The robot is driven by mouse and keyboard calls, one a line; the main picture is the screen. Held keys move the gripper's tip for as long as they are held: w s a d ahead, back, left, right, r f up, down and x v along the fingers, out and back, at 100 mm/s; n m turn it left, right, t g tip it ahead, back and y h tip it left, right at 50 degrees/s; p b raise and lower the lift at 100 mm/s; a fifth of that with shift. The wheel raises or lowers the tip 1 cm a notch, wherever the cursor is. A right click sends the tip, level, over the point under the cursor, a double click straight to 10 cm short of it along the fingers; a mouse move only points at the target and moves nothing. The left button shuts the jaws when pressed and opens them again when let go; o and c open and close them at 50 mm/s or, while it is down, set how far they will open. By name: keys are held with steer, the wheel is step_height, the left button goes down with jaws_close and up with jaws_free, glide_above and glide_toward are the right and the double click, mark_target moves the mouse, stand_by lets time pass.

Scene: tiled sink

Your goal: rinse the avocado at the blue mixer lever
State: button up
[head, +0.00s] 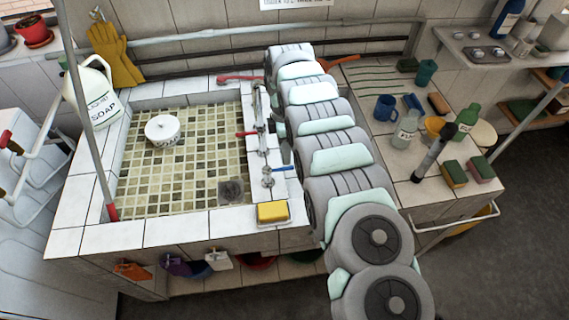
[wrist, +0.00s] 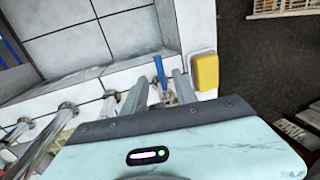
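The blue mixer lever (head: 283,168) points right from the silver tap base near the sink's front right corner. In the wrist view the blue lever (wrist: 159,70) stands upright just beyond my gripper. My gripper (wrist: 158,92) appears open, with silver fingers either side of the lever's base; I cannot tell whether they touch it. In the head view my arm reaches to the back wall, and the gripper cannot be made out there. I cannot see the avocado in either view. The tiled sink basin (head: 195,180) shows no clear water stream.
A white round container (head: 162,130) stands in the basin. A yellow sponge (head: 272,212) lies on the front rim near the lever. A red lever (head: 246,134) is farther back. Bottles, cups and sponges crowd the right counter (head: 395,160). A soap jug (head: 93,95) stands left.

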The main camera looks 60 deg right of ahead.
mark_target(279, 169)
steer(key=f, duration=0.1)
steer(key=f+b, duration=0.1)
steer(key=f, duration=0.2)
steer(key=shift+s+a+f, duration=0.3)
steer(key=shift+a, duration=0.1)
steer(key=shift+c, duration=0.2)
jaws_close()
stand_by(0.8)
